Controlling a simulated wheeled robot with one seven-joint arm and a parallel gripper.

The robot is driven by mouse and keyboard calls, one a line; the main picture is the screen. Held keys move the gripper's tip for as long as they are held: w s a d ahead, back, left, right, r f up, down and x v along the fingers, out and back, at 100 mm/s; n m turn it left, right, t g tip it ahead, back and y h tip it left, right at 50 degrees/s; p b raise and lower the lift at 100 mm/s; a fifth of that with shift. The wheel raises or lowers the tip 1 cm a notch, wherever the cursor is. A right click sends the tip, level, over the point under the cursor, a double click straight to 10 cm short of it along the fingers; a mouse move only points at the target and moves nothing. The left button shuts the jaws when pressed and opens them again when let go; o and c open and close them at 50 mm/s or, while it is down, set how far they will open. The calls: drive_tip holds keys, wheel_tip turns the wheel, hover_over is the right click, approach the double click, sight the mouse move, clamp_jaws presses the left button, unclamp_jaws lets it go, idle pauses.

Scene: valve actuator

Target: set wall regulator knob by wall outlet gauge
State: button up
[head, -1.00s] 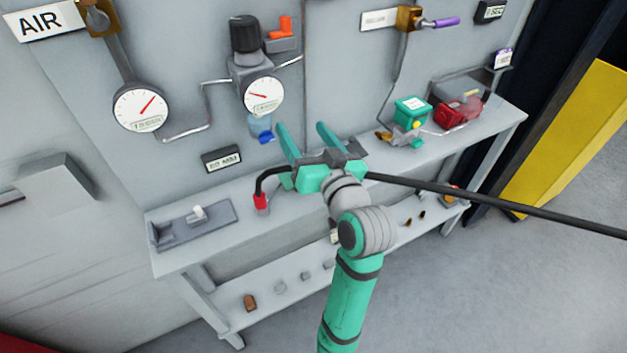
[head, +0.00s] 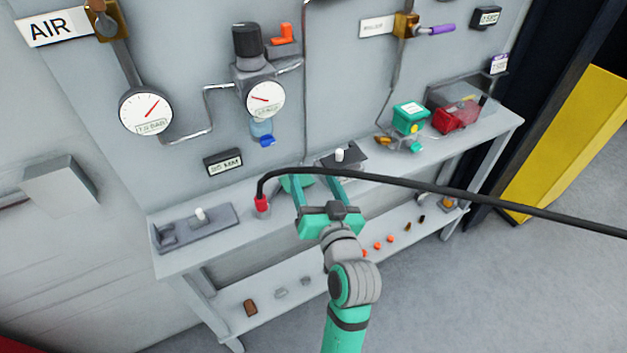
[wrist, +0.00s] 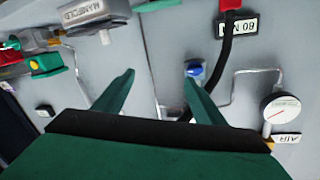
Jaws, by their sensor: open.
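The black regulator knob (head: 247,40) tops the grey regulator on the wall. The white outlet gauge (head: 265,101) sits on its front, its red needle pointing left and slightly up; its small label is not legible. A blue bowl (head: 262,130) hangs below and also shows in the wrist view (wrist: 195,70). My gripper (head: 313,184) is open and empty, well below the knob and apart from it, by the bench's front edge. Its two fingers stand apart in the wrist view (wrist: 158,85). The knob is not seen in the wrist view.
A second gauge (head: 146,111) is on the wall at left. The bench (head: 180,257) holds a grey fixture (head: 215,228), a green box (head: 410,117) and a red part (head: 456,116).

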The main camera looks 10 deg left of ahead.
drive_tip(key=n+g+y, duration=0.3)
drive_tip(key=n+y, duration=0.3)
drive_tip(key=n, duration=0.2)
approach(254, 38)
drive_tip(key=x, duration=1)
drive_tip(key=shift+w, duration=0.1)
drive_tip(key=shift+a, duration=0.1)
drive_tip(key=c, duration=1.1)
